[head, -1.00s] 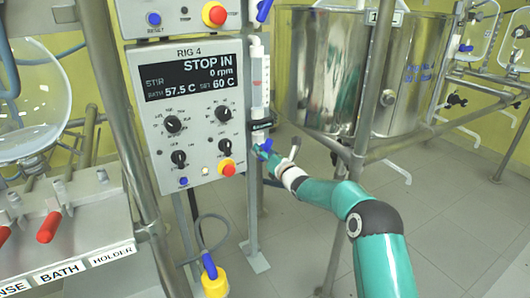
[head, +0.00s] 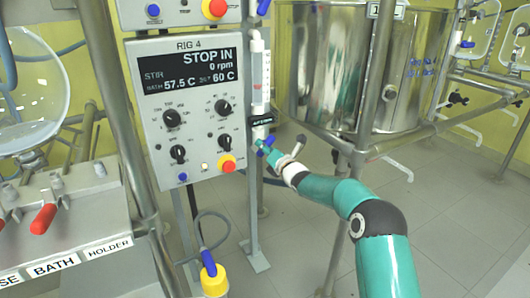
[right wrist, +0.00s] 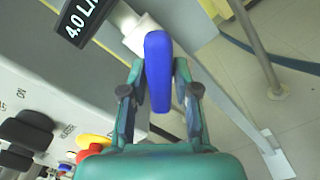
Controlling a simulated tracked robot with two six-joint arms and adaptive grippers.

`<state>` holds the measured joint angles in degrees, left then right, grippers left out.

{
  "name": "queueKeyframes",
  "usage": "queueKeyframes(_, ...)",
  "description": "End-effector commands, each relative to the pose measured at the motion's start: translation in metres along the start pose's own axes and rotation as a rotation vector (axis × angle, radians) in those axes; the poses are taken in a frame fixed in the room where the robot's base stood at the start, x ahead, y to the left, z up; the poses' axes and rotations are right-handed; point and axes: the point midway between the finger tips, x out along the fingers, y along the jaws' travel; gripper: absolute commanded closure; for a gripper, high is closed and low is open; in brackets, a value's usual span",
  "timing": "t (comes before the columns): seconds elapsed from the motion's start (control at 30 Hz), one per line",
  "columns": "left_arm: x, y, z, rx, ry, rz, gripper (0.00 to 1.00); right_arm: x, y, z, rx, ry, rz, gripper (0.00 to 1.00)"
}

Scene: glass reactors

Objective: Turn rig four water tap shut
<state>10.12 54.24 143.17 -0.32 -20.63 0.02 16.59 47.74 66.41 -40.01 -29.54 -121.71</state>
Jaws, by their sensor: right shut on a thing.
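The rig four water tap has a blue lever handle, seen in the head view (head: 270,140) just below the flow tube and its black label. In the right wrist view the blue lever (right wrist: 158,72) stands lengthwise between my two fingers, with the white pipe fitting behind its far end. My right gripper (right wrist: 157,95) is shut on this lever; it also shows in the head view (head: 265,146), reaching in from the lower right. The fingers hide part of the tap body. My left gripper is not in view.
The rig 4 control panel (head: 190,105) is left of the tap, with a red stop button (head: 228,166) close by. The flow tube (head: 258,85) rises above. A steel vessel (head: 325,70) and its frame post stand to the right.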

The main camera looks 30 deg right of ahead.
Motion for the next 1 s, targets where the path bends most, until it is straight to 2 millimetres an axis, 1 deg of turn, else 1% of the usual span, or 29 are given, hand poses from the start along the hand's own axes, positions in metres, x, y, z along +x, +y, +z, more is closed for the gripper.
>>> queueKeyframes(0.03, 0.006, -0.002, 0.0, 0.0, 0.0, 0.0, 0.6, -0.001, -0.004, -0.001, 0.041, -0.002, -0.003, 1.0)
queueKeyframes(0.3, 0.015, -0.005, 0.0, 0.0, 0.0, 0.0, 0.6, 0.0, -0.002, 0.0, 0.296, -0.001, -0.005, 1.0)
queueKeyframes(0.7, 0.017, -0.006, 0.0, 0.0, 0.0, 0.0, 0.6, 0.0, -0.001, 0.002, 0.646, -0.002, -0.006, 1.0)
queueKeyframes(1.0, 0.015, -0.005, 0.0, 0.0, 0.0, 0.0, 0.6, -0.001, -0.001, 0.002, 0.802, -0.003, -0.007, 1.0)
